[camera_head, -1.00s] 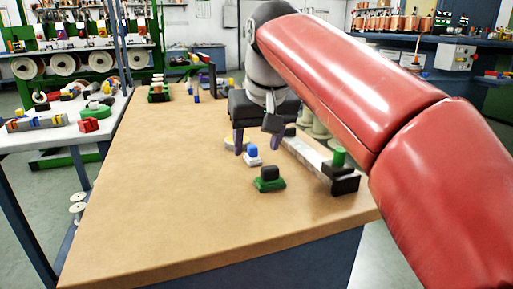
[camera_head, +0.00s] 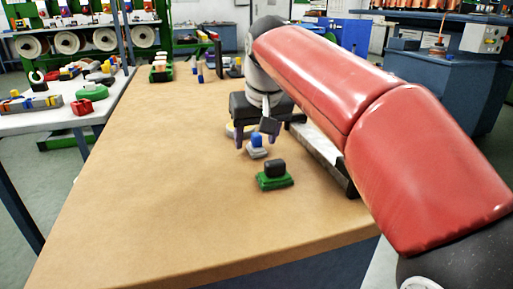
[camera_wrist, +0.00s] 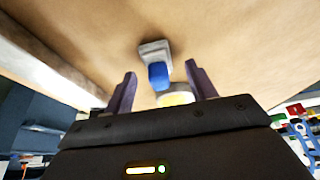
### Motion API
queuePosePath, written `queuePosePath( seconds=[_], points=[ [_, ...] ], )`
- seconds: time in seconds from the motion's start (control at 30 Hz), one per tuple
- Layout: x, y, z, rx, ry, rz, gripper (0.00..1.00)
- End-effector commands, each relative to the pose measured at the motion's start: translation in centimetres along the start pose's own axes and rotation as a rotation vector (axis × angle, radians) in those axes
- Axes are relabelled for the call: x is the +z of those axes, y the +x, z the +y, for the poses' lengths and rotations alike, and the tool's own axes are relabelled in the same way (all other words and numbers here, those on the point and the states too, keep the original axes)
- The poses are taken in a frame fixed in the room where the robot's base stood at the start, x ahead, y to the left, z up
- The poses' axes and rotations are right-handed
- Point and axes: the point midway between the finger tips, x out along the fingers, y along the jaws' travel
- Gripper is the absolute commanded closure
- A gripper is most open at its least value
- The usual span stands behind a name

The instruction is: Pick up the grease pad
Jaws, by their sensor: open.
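I cannot tell for certain which small piece is the grease pad. A blue-knobbed block on a pale grey base (camera_head: 257,146) stands on the tan worktop (camera_head: 170,180), and it also shows in the wrist view (camera_wrist: 157,73). My gripper (camera_head: 254,143) points down over it. In the wrist view my gripper (camera_wrist: 161,70) is open, with the blue knob between its two purple fingers and no visible contact. A round yellow and white disc (camera_wrist: 176,98) lies just beyond the block, partly hidden by the gripper. A black block on a green base (camera_head: 275,174) stands nearer the camera.
A long pale bar (camera_head: 318,146) lies right of the gripper, partly covered by my red arm. Several small parts stand at the worktop's far end. A white side table (camera_head: 50,118) with loose parts is at the left. The worktop's left and front are clear.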

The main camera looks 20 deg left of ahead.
Motion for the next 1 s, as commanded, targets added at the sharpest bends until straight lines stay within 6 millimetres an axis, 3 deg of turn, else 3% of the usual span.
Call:
queuePosePath(
  seconds=[0.27, 0.63, 1.0],
  points=[
    [-0.01, 0.4, 0.01, 0.0, 0.0, 0.0, 0.44],
    [-0.01, 0.38, 0.02, 0.0, 0.001, 0.0, 0.92],
    [-0.33, -0.32, 0.03, 0.0, 0.001, 0.001, 0.94]
  ],
)
